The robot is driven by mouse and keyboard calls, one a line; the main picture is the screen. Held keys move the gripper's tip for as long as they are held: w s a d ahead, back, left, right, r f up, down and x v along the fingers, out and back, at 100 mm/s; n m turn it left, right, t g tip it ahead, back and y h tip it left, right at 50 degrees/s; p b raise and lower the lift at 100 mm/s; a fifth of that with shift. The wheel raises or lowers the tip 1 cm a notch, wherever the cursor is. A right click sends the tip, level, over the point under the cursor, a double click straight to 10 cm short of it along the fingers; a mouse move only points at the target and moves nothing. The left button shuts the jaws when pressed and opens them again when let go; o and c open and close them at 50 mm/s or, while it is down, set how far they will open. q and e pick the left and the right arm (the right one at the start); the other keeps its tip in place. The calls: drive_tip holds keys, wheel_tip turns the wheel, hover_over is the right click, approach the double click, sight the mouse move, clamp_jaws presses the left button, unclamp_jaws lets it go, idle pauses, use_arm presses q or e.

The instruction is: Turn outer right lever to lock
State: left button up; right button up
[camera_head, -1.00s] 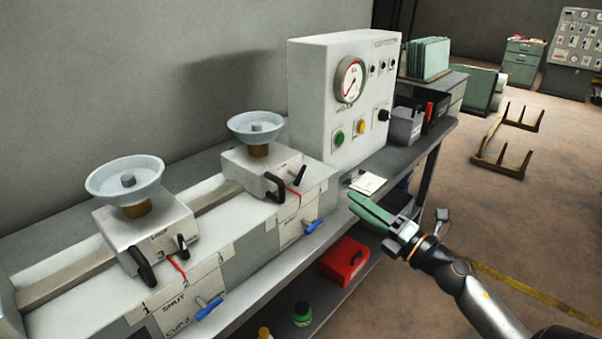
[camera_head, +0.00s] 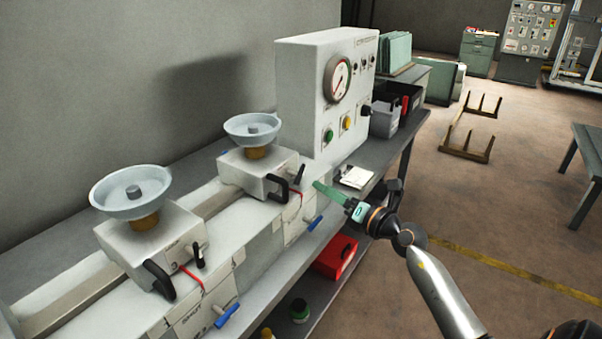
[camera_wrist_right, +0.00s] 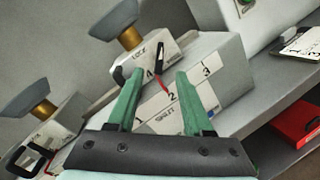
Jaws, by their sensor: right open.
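The far carriage (camera_head: 256,172) on the white bench machine bears a grey cup, a large black handle (camera_head: 279,188) and a small upright black lever (camera_head: 299,174) beside a red line. In the right wrist view the small lever (camera_wrist_right: 160,54) shows near a "LOCK" label. A blue lever (camera_head: 314,223) sits on the machine's front below it. My right gripper (camera_head: 317,187) has green fingers and is open and empty, just right of the far carriage. In the wrist view its fingers (camera_wrist_right: 160,72) point toward that carriage, apart from the lever. My left gripper is not in view.
A near carriage (camera_head: 152,245) has its own cup, handle and small lever, with another blue lever (camera_head: 227,315) below. A gauge box (camera_head: 305,95) stands behind the far carriage. A paper (camera_head: 356,177) lies on the bench, and a red box (camera_head: 335,256) sits on the lower shelf.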

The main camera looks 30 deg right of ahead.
sight(300, 173)
drive_tip(key=w, duration=0.3)
drive_tip(key=w+a, duration=0.1)
drive_tip(key=w, duration=0.5)
drive_tip(key=shift+w+a, duration=0.25)
drive_tip(key=shift+w, duration=0.15)
clamp_jaws()
